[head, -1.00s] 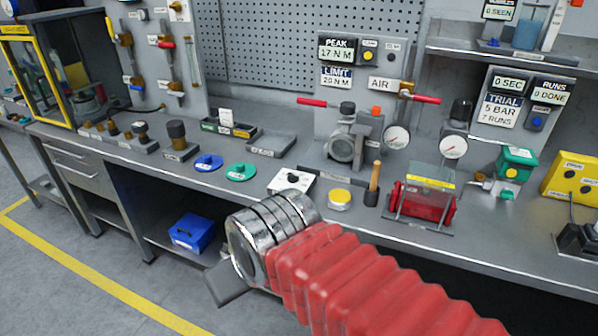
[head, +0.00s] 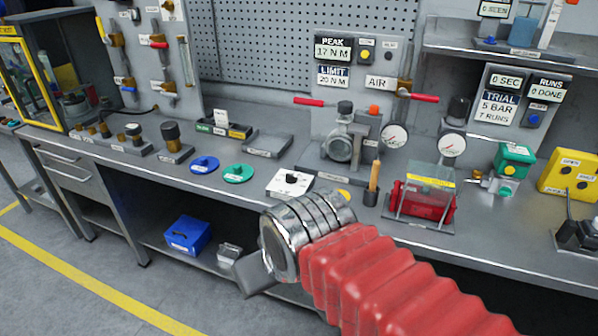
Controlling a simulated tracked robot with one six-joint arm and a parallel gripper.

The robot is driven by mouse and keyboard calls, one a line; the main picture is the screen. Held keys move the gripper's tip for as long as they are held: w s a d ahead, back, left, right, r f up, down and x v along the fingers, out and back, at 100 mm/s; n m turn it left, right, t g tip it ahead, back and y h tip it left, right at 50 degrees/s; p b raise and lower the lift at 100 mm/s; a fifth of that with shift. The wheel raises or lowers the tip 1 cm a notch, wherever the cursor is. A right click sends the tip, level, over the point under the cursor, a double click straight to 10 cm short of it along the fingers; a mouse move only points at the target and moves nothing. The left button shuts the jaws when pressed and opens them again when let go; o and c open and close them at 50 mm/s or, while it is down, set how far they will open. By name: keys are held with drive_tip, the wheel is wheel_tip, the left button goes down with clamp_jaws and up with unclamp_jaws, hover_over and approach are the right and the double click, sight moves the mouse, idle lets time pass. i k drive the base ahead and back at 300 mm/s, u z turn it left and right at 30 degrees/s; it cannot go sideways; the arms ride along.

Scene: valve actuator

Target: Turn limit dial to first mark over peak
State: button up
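A white box with a black knob (head: 291,179) sits near the bench's front edge; it may be the limit dial, but its scale marks and label are too small to read. The peak display (head: 333,48) on the grey panel reads 17 N M. The limit display (head: 333,76) below it appears to read 20 N M. My gripper (head: 250,274) is at the end of my red-sleeved arm, in front of the bench edge and lower in the picture than the white box. Only a grey piece of it shows past the metal wrist, so its opening is hidden.
A yellow disc (head: 343,194) is partly hidden behind my wrist. A wooden-handled tool (head: 373,180) stands upright right of it, beside a red part under a clear guard (head: 424,195). Blue (head: 204,165) and green (head: 238,172) discs lie left of the white box.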

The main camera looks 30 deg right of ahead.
sight(290, 179)
drive_tip(key=u, duration=0.05)
drive_tip(key=i, duration=1)
drive_tip(key=z, duration=0.05)
